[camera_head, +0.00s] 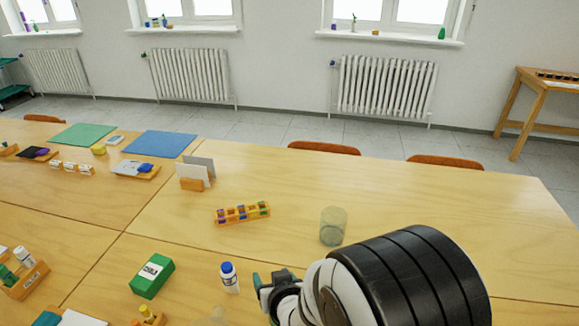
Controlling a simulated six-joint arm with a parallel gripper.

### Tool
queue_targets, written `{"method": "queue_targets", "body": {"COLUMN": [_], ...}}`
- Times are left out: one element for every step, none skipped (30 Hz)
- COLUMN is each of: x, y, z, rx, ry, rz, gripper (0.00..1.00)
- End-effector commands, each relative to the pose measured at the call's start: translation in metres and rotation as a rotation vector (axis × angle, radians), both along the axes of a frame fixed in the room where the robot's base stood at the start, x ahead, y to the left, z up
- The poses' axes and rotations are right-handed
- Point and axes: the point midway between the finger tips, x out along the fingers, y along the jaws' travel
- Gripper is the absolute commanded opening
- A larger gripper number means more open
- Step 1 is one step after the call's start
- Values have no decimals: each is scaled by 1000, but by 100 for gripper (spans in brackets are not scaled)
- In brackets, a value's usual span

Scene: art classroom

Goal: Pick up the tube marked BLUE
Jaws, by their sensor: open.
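A white tube with a blue cap (229,277) stands upright on the table, left of my gripper. Any marking on it is too small to read, so I cannot tell for sure that it is the tube marked BLUE. My gripper (265,285), with teal fingers, is just right of this tube and apart from it in the picture. It is open, and I see nothing held in it. The arm hides part of the table at the lower right.
A green box (152,276) lies left of the tube. Behind stand a wooden rack (242,214) of small coloured pieces and a clear glass (333,227). A wooden holder with tubes (24,278) is at the far left. The table (455,210) is clear at the right.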

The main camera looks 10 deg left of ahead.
Motion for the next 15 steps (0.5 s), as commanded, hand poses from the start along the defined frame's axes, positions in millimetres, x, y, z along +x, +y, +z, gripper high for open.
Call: {"method": "queue_targets", "body": {"x": [-4, -6, -10, -13, -15, -18, -18, -18, -15, -12, -9, -4, 0, 4, 11], "y": [25, 38, 52, 60, 66, 73, 76, 80, 83, 86, 89, 93, 96, 100, 105], "z": [-11, -13, -16, -17, -18, -19, -19, -20, -21, -23, -24, -26, -29, -31, -35], "rx": [10, 21, 34, 43, 50, 57, 61, 63, 65, 66, 66, 67, 66, 66, 65], "ry": [-64, -107, -156, -185, -208, -231, -244, -251, -257, -258, -258, -259, -258, -258, -257], "rz": [74, 113, 158, 184, 206, 230, 239, 245, 249, 250, 250, 250, 250, 250, 249], "gripper": [68, 68, 68, 68, 68, 68, 68, 68, 68, 68, 68, 68, 68, 68, 68]}}
